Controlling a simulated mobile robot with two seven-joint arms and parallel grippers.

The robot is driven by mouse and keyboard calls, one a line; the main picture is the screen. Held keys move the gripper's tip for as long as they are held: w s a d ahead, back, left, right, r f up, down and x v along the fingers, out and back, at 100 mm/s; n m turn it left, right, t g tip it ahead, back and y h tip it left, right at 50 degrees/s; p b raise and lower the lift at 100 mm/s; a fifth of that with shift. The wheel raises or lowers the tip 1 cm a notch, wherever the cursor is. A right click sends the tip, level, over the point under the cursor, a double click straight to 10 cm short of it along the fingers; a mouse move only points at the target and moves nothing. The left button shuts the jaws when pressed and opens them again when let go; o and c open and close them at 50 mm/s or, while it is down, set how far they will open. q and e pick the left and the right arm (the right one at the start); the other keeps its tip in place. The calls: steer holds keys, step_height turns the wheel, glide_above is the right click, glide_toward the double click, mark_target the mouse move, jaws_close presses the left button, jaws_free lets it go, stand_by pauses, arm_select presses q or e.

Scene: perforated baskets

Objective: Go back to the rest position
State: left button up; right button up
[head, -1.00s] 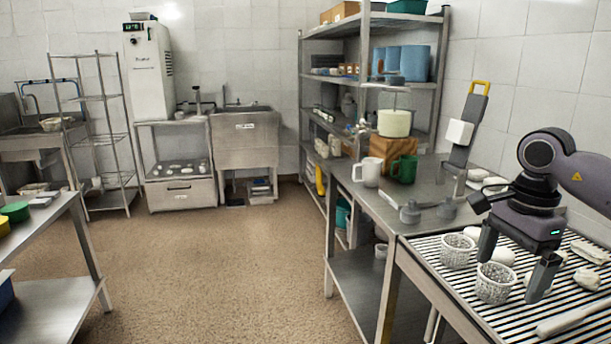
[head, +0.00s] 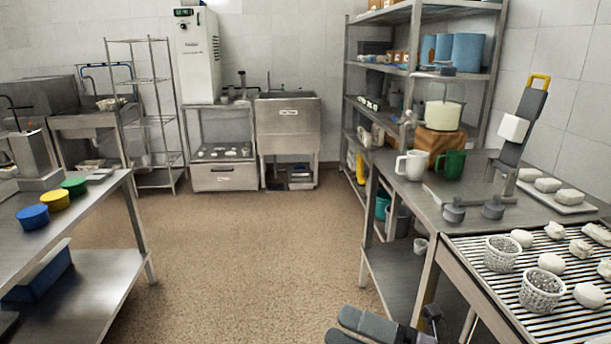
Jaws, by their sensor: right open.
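My right gripper (head: 345,325) shows at the bottom edge of the head view, low in front of the right counter and over the floor. Its dark fingers point left, apart and empty, and part of it is cut off by the frame. My left gripper is out of view. Two white perforated baskets, one farther back (head: 502,254) and one nearer (head: 541,291), stand upright on the slatted rack (head: 470,262) at the right. The gripper is clear of both.
Several white lumps (head: 550,263) lie around the baskets. A white mug (head: 411,165) and a green mug (head: 450,164) stand on the steel counter (head: 400,187). A left table (head: 100,205) holds coloured round tubs (head: 55,201). The floor (head: 240,255) between is open.

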steer(key=s+d+f+m+t+h, duration=0.1)
steer(key=d+f+m+t+h, duration=0.4)
steer(key=m, duration=0.7)
steer(key=d+f+m+t+h, duration=0.35)
steer(key=f+m+h, duration=0.45)
steer(key=m, duration=0.4)
steer(key=s+d+f+m+g+h, duration=0.2)
steer(key=s+f+m, duration=0.3)
steer(key=s+f, duration=0.1)
steer(key=s+d+f+m+g+h, duration=0.2)
steer(key=s+d+f+m+g, duration=0.1)
steer(key=s+f+m, duration=0.2)
step_height(320, 180, down, 3)
steer(key=shift+s+d+r+h+p, duration=0.25)
steer(key=shift+s+p, duration=0.2)
steer(key=shift+s, duration=0.55)
